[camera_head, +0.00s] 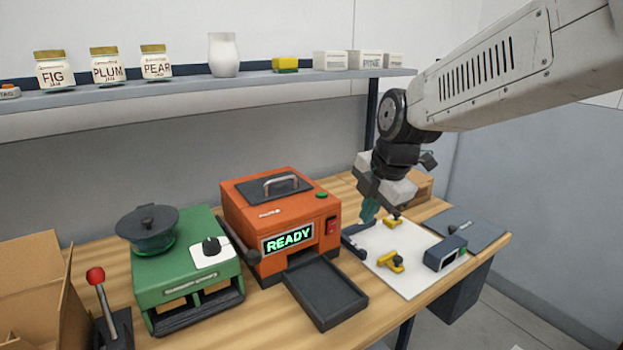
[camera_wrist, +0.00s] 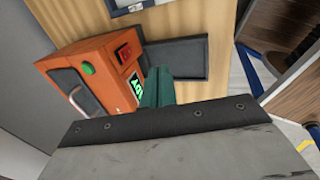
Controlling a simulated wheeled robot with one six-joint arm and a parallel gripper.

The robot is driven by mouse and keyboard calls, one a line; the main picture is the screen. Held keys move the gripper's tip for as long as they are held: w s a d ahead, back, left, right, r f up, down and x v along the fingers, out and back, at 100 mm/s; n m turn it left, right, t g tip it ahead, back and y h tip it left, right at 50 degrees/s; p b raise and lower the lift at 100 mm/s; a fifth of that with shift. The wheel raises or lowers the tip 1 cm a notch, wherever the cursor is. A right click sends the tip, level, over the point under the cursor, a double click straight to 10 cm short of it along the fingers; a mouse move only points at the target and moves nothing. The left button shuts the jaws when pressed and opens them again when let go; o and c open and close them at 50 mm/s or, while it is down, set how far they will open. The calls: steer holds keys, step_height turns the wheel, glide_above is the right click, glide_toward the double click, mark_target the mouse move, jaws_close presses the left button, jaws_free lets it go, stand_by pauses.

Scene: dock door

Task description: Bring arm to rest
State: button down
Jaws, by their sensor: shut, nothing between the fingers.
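My arm reaches in from the upper right in the head view. My gripper (camera_head: 370,210) points down above the back left of a white sheet (camera_head: 425,274) on the wooden bench (camera_head: 188,247). Its teal fingers are together with nothing between them. In the wrist view the shut fingers (camera_wrist: 157,85) show at the middle, in front of the orange machine (camera_wrist: 92,92) and its dark tray (camera_wrist: 190,60). I cannot tell how high the fingertips are above the sheet.
The orange machine with a lit READY display (camera_head: 287,240) stands left of my gripper. Yellow pieces (camera_head: 391,262) and a dark blue block (camera_head: 446,254) lie on the sheet. A shelf (camera_head: 190,88) holds jars behind.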

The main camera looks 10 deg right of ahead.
steer(key=s+d+m+g, duration=0.1)
steer(key=s+d+m, duration=0.2)
steer(key=s+m, duration=0.8)
steer(key=s+d+m+g+h, duration=0.1)
steer(key=s+d+m, duration=0.2)
steer(key=s+m, duration=0.8)
steer(key=shift+s, duration=1.25)
